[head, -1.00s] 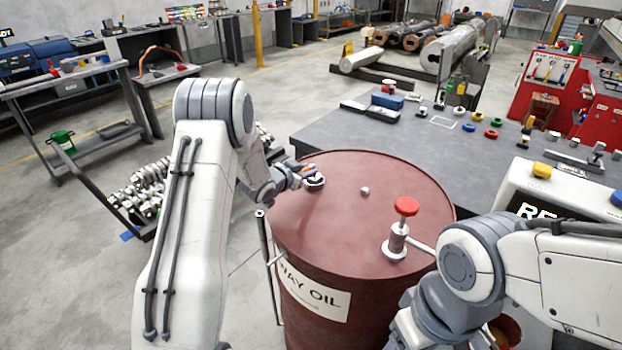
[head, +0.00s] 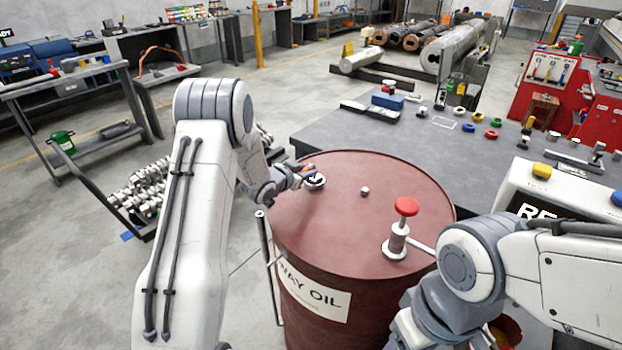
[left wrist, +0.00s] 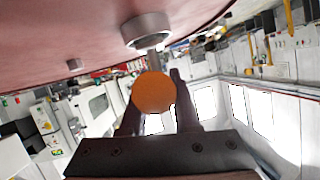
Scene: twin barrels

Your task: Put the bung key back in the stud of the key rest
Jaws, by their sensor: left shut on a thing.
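The bung key shows in the left wrist view as a round orange end (left wrist: 153,93) with a short grey shaft pointing at the drum. My left gripper (head: 303,177) is shut on it, at the left part of the red drum's lid (head: 345,215). A pale metal collar (head: 316,182) sits on the lid right by the fingertips; it also shows in the left wrist view (left wrist: 146,30). The shaft overlaps the collar's edge there, and I cannot tell whether it is inside. I cannot make out the key rest for certain. My right gripper is out of frame.
A small plug (head: 365,191) and a red-knobbed metal fitting (head: 405,215) stand on the lid. A grey table (head: 420,150) with small coloured parts lies behind. My right arm crosses the lower right. The lid's middle is mostly clear.

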